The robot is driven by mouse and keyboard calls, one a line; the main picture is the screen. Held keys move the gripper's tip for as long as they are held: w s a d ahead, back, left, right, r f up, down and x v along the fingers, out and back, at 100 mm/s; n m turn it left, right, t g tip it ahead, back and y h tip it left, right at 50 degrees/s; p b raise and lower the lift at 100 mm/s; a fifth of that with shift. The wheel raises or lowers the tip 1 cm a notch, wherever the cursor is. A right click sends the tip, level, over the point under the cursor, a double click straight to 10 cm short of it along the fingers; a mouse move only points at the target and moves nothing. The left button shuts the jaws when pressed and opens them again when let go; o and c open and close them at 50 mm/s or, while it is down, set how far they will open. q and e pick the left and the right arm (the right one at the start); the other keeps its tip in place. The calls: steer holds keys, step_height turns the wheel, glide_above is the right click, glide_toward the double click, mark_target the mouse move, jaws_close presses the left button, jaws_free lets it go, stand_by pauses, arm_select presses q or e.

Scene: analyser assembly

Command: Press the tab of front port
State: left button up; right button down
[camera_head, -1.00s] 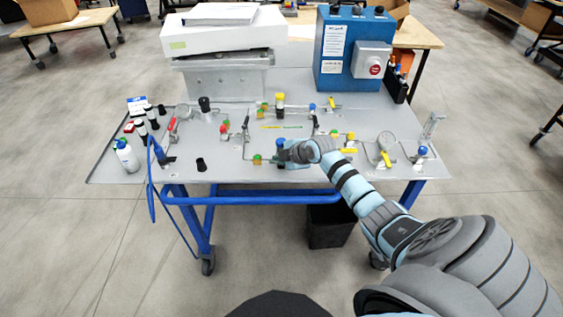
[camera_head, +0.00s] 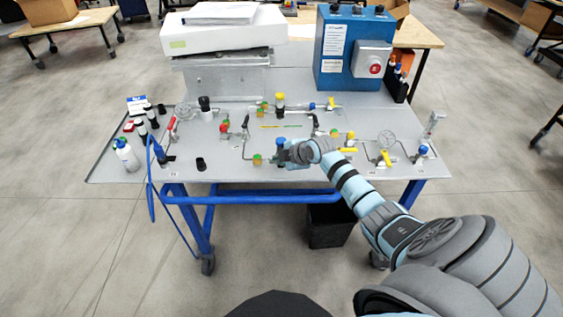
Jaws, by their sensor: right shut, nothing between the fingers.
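My right gripper (camera_head: 283,157) reaches in from the right to the front middle of the grey table (camera_head: 225,175). It is shut with nothing between its fingers. A blue-topped fitting (camera_head: 280,143) stands right at the fingertips; I cannot tell whether they touch it. A green and orange fitting (camera_head: 257,159) sits just left of the gripper. The port's tab is too small to make out and may be hidden by the gripper. My left gripper is not in view.
Valves, gauges and thin pipes spread over the table, with a yellow-topped valve (camera_head: 280,101) behind. A blue box with a red button (camera_head: 345,50) stands at the back right. A white bottle (camera_head: 126,155) is at the left. A black bin (camera_head: 329,226) is below the table.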

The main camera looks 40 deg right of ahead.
mark_target(279, 167)
steer(key=shift+f+b, duration=0.55)
steer(key=shift+f, duration=0.25)
stand_by(0.6)
steer(key=shift+r+p, duration=0.85)
steer(key=shift+r, duration=0.2)
step_height(279, 167, up, 5)
steer(key=p, duration=0.4)
steer(key=shift+p, duration=0.3)
steer(key=shift+f, duration=0.1)
